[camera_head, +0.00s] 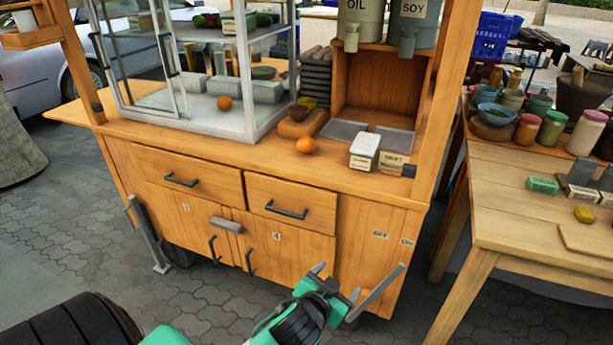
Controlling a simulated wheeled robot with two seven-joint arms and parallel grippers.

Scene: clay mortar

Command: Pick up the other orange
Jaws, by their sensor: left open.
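One orange (306,145) sits on the wooden cart counter, near its front edge, just right of the glass case. Another orange (224,103) sits inside the glass case (262,125), on its white floor, beside grey blocks. My left gripper (360,268) is in the lower middle, in front of the cart's cabinet doors. Its fingers are spread apart and nothing is between them. It is lower than both oranges in the picture and apart from them. My right gripper is not in view.
The cart's post (448,90) rises at right. A wooden table (540,205) with jars stands at far right. Paved ground lies in front.

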